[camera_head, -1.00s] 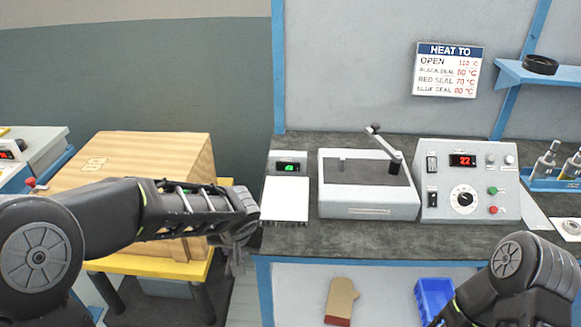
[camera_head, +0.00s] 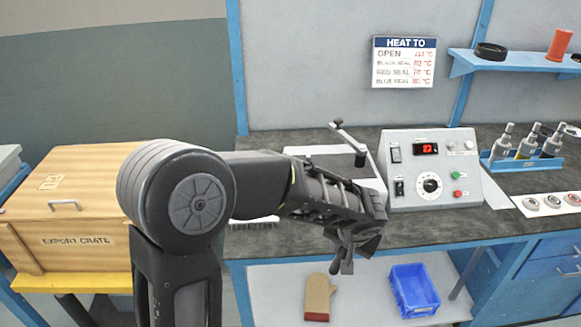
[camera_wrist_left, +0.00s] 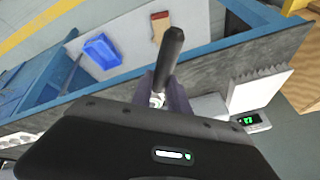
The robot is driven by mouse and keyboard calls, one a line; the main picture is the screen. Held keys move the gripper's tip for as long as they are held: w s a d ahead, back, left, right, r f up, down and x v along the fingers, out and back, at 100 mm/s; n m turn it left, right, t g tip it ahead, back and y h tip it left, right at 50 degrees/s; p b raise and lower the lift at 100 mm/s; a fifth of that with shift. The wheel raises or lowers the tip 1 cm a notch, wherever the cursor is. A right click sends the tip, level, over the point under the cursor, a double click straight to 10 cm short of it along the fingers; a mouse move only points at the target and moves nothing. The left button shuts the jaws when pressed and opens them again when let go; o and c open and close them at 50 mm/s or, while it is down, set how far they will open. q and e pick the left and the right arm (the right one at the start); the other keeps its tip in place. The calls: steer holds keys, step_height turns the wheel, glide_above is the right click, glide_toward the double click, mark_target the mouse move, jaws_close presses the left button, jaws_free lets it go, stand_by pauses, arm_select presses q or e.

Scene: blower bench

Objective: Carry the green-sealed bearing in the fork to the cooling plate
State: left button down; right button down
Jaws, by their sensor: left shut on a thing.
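My left gripper (camera_head: 345,262) hangs in front of the bench edge, below the heater (camera_head: 350,165). In the left wrist view its fingers (camera_wrist_left: 165,98) are shut on a dark rod-like handle (camera_wrist_left: 172,52), which I take to be the fork's. The fork's far end and the green-sealed bearing cannot be made out. The cooling plate, a white finned block (camera_head: 255,222), is mostly hidden behind my left arm in the head view. It shows in the left wrist view (camera_wrist_left: 258,90), right of the gripper, beside a green display (camera_wrist_left: 250,119). My right gripper is out of view.
The control box (camera_head: 430,170) stands right of the heater, whose lever (camera_head: 350,140) sticks up. Several bearings lie on a white strip (camera_head: 517,204) at right. The export crate (camera_head: 75,205) is left.

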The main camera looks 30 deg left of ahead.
arm_select(q)
steer(key=shift+w+d, duration=0.2)
steer(key=shift+d, duration=0.2)
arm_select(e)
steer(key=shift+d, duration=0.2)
